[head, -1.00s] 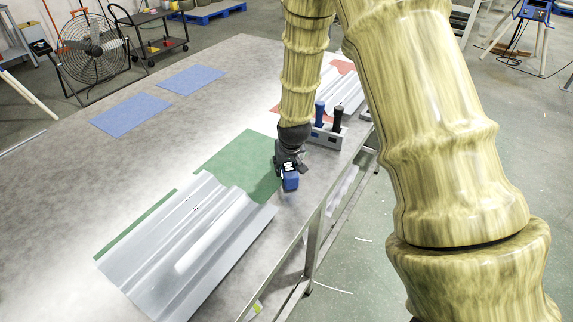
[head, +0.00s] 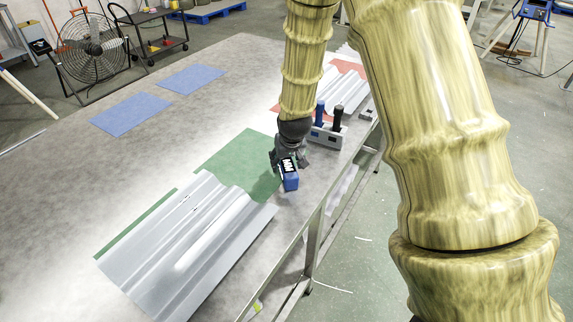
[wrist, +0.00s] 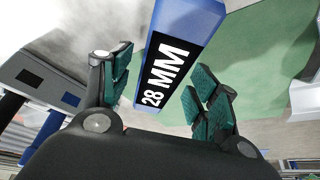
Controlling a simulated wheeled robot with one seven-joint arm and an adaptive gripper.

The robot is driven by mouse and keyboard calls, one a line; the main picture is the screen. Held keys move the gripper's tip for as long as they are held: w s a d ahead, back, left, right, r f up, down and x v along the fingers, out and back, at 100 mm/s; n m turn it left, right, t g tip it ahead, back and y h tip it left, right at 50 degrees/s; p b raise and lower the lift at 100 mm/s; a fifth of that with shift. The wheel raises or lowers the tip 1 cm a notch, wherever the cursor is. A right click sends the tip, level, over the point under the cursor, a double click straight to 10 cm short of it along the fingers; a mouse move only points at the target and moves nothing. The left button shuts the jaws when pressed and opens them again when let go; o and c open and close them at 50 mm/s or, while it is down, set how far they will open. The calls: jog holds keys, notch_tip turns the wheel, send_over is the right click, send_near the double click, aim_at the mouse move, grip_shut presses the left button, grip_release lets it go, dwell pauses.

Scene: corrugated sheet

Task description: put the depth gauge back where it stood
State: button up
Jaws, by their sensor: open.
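The depth gauge (head: 291,183) is a blue block with a black label reading "28 MM". It is on or just above the table, right of the green mat; I cannot tell if it touches the table. The wrist view shows the gauge (wrist: 190,22) between the fingers.
A grey rack (head: 328,137) with a blue and a black handle stands behind my gripper near the table edge. A corrugated sheet (head: 190,240) lies in front, partly over the green mat (head: 240,160). Another sheet (head: 347,88) lies farther back.

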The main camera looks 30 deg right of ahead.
jog(key=v, duration=1)
jog(key=shift+r+b, duration=0.3)
jog(key=shift+b, duration=0.05)
jog(key=shift+s, duration=0.2)
